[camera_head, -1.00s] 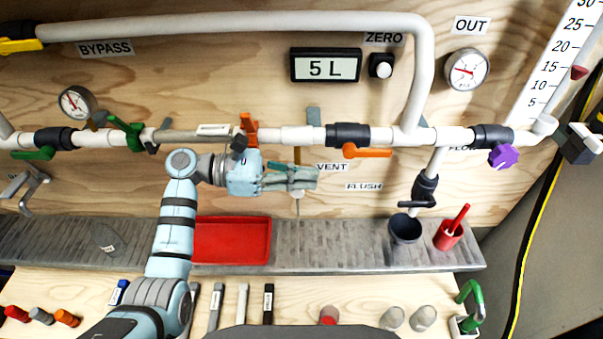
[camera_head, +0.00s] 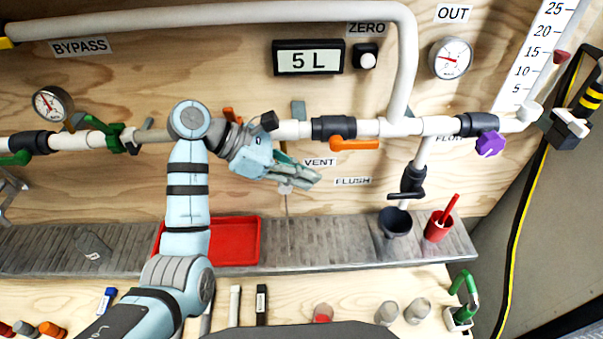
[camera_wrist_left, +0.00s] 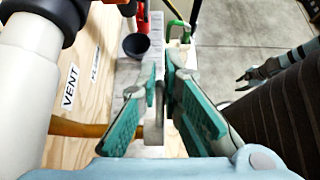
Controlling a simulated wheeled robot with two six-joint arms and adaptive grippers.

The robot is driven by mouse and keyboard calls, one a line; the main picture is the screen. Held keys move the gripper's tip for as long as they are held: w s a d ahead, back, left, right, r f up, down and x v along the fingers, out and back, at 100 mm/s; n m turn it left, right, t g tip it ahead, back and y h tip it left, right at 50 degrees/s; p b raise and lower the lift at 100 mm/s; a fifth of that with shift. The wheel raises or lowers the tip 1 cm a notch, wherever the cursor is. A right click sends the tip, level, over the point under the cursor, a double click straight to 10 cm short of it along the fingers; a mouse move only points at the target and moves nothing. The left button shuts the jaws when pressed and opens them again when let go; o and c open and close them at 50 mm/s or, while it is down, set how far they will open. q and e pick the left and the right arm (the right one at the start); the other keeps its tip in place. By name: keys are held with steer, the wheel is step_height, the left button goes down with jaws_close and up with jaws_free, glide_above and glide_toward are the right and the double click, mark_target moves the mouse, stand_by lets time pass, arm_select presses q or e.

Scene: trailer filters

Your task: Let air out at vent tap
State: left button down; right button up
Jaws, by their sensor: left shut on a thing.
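The vent tap hangs on a thin brown tube (camera_wrist_left: 82,128) below the white pipe (camera_head: 293,130), beside the VENT label (camera_head: 320,162). My left gripper (camera_head: 312,180) is at this tap, its fingers slanting down to the right. In the left wrist view my left gripper (camera_wrist_left: 150,112) has its teal-padded fingers close together, with a small grey piece of the tap (camera_wrist_left: 160,100) between them. The fingers hide most of the tap in the head view. My right gripper (camera_wrist_left: 243,82) shows small at the right of the left wrist view, its prongs apart and empty.
A dark cup (camera_head: 396,222) and a red cup (camera_head: 436,232) stand on the grey ledge (camera_head: 330,245). A red tray (camera_head: 235,241) lies behind my left arm. An orange handle (camera_head: 355,145) and a purple knob (camera_head: 490,144) sit on the pipe. The display (camera_head: 308,60) reads 5 L.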

stand_by(0.3)
arm_select(q)
steer(key=c, duration=1.7)
jaws_free()
